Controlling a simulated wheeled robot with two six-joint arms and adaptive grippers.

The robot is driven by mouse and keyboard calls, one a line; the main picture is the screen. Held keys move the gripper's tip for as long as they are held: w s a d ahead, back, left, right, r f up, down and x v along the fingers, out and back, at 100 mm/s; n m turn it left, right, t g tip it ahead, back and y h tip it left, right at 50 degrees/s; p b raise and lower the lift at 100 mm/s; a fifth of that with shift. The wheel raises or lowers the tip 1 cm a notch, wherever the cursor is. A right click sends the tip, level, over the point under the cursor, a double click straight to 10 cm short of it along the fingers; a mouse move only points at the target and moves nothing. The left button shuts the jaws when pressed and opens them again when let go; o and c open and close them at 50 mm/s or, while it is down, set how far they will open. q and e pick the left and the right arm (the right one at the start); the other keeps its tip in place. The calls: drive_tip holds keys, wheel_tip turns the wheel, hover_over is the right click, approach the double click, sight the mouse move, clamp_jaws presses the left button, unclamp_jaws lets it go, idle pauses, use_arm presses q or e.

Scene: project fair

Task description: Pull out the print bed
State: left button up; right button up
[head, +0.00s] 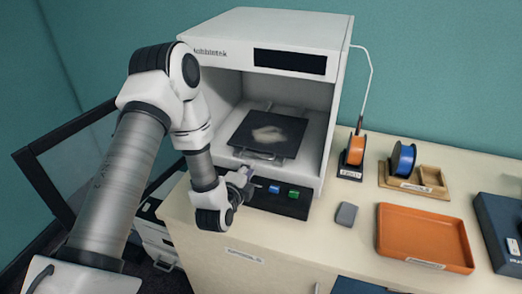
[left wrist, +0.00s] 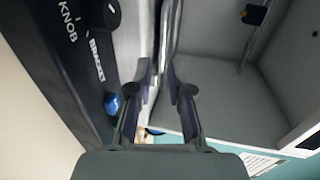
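The print bed (head: 270,133) is a dark plate inside the open white printer (head: 265,40), with a pale patch on top and a lighter front piece. My left gripper (head: 248,181) is at the printer's front left, just above the black front panel (head: 272,199) and in front of the bed. In the left wrist view my left gripper (left wrist: 160,84) has its fingers apart, with no object clearly held between them. My right gripper is not in view.
The printer's dark-framed door (head: 90,150) stands open at the left. Blue (head: 274,188) and green (head: 294,192) pieces are on the front panel. An orange tray (head: 424,237), a grey block (head: 347,214) and spools (head: 403,158) stand on the counter to the right.

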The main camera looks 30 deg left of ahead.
sight(257, 156)
use_arm(q)
drive_tip(key=shift+w+a+r, duration=0.1)
drive_tip(key=shift+w+r, duration=0.05)
drive_tip(key=shift+w, duration=0.3)
drive_tip(key=shift+r+p+x, duration=0.25)
drive_tip(key=shift+p+x, duration=0.4)
drive_tip(key=shift+x, duration=0.5)
drive_tip(key=x, duration=0.3)
drive_tip(key=shift+f, duration=0.25)
drive_tip(key=shift+w+a+f, duration=0.1)
drive_tip(key=shift+w+f, duration=0.05)
drive_tip(key=shift+w, duration=0.05)
drive_tip(key=shift+s, duration=0.2)
drive_tip(key=shift+s+r, duration=0.1)
drive_tip(key=shift+r, duration=0.1)
clamp_jaws()
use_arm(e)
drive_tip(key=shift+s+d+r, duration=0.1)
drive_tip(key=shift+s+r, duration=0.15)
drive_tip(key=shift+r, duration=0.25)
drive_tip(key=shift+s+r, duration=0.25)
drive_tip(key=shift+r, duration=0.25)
